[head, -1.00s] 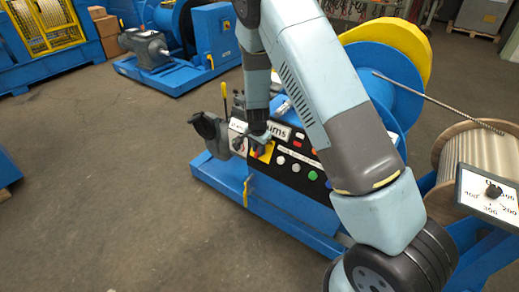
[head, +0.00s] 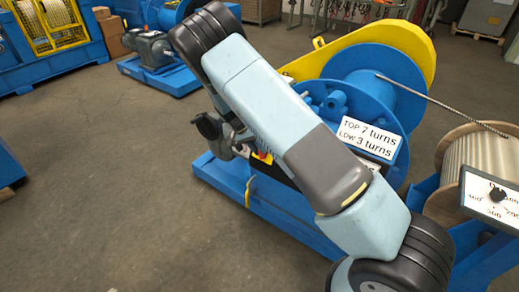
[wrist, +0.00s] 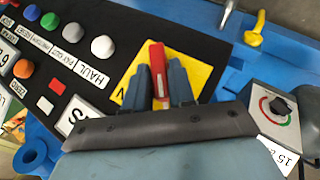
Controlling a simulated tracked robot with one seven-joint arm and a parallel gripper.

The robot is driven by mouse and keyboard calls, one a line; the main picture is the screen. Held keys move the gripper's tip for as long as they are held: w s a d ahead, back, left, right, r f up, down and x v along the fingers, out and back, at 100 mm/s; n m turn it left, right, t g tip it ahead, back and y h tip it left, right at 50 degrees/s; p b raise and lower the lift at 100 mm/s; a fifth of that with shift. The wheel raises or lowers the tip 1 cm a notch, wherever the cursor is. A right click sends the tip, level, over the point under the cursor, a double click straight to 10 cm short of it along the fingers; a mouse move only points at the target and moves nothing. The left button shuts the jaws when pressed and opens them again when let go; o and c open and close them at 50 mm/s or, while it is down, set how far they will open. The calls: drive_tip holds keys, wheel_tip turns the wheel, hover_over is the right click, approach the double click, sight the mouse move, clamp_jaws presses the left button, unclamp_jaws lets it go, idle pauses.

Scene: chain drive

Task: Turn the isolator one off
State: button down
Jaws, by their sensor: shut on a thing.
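The isolator is a red handle (wrist: 157,60) on a yellow plate (wrist: 203,73), set in a black control panel (wrist: 150,25). In the wrist view my gripper (wrist: 162,85) has one finger on each side of the red handle and is shut on it. Part of a black letter shows on the plate.
Close to the isolator are a white knob (wrist: 102,46) and several coloured buttons. A grey box with a dial (wrist: 275,108) and a yellow lever (wrist: 255,32) stand to the right. In the head view, a blue drum (head: 375,95) is behind my arm.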

drive_tip(key=shift+a+f+n+h, duration=0.1)
drive_tip(key=shift+f+n+h, duration=0.1)
drive_tip(key=shift+n+h, duration=0.4)
drive_tip(key=shift+g, duration=0.3)
drive_tip(key=c, duration=1)
unclamp_jaws()
drive_tip(key=shift+c, duration=0.2)
drive_tip(key=v, duration=1.3)
drive_tip(key=shift+a+r, duration=0.15)
drive_tip(key=shift+a, duration=0.3)
